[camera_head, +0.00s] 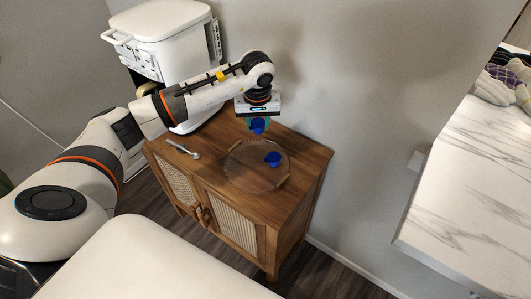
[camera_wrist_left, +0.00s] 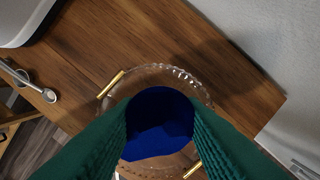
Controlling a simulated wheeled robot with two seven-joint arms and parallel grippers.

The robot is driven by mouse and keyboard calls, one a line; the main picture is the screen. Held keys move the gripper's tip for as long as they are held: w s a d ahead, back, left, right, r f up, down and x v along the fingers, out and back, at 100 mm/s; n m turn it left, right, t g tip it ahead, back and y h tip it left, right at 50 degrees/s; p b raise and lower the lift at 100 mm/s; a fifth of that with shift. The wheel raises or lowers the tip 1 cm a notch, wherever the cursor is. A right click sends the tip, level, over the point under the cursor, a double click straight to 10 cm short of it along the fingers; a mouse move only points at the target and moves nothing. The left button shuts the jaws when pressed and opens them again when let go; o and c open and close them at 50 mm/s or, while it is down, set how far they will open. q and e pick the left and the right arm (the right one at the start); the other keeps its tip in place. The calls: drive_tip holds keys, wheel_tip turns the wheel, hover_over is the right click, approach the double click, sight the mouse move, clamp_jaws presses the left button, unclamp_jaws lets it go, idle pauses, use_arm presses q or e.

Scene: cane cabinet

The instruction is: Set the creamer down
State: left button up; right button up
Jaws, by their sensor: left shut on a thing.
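My left gripper (camera_head: 257,119) has green fingers and is shut on a small blue vessel, which I take to be the creamer (camera_head: 258,127). It is held in the air above the back part of the cabinet top. In the left wrist view the creamer (camera_wrist_left: 160,122) sits between the two green fingers, its wide blue inside facing the camera. A round clear tray (camera_head: 236,178) with gold handles lies on the cabinet, below and in front of the gripper. My right gripper is out of view.
Another blue cup (camera_head: 273,159) stands on the tray's right half. The wooden cabinet (camera_head: 300,185) has a silver spoon-like utensil (camera_head: 184,150) at its left. A white appliance (camera_head: 165,40) stands at the back left. The cabinet top right of the tray is clear.

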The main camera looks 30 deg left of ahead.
use_arm(q)
hover_over(258, 152)
drive_tip(key=f, duration=0.5)
drive_tip(key=shift+s+d+p, duration=0.1)
drive_tip(key=shift+s+p, duration=0.1)
drive_tip(key=shift+p, duration=0.1)
wheel_tip(258, 152, down, 4)
drive_tip(key=shift+f, duration=0.5)
drive_tip(key=o, duration=1)
drive_tip(key=shift+r, duration=0.1)
drive_tip(key=shift+c, duration=0.2)
